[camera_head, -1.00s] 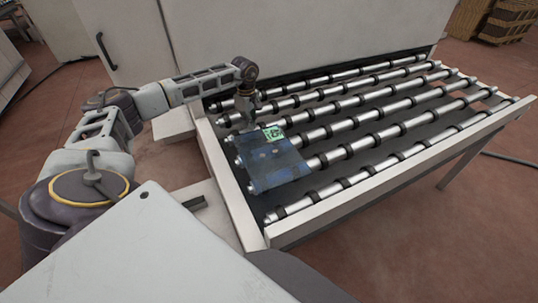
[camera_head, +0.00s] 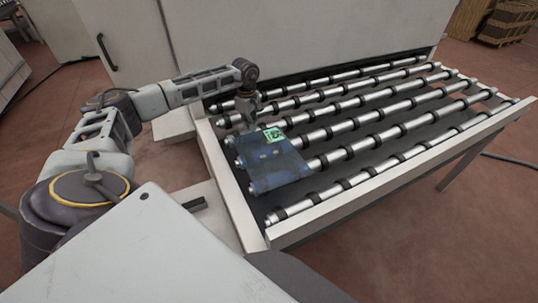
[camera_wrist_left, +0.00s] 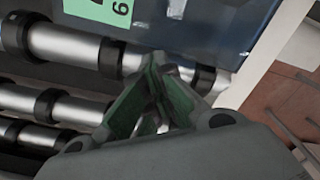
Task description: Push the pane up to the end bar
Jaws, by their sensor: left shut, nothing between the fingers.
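The pane (camera_head: 275,170) is a bluish, see-through sheet with a green label (camera_head: 273,135) near its far edge. It lies flat on the rollers at the left end of the table. It also shows at the top of the left wrist view (camera_wrist_left: 215,25). My left gripper (camera_head: 248,124) points down at the pane's far edge; its fingers (camera_wrist_left: 158,65) are shut and empty. Whether the tips touch the edge I cannot tell. A pale bar (camera_head: 390,173), perhaps the end bar, runs along the near side. A gap with a roller separates it from the pane. My right gripper is out of view.
Several metal rollers with black rings (camera_head: 400,108) fill the table, with gaps between them. A pale side rail (camera_head: 222,178) stands close to the pane's left side. A large grey machine housing (camera_head: 300,40) rises behind. The rollers right of the pane are clear.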

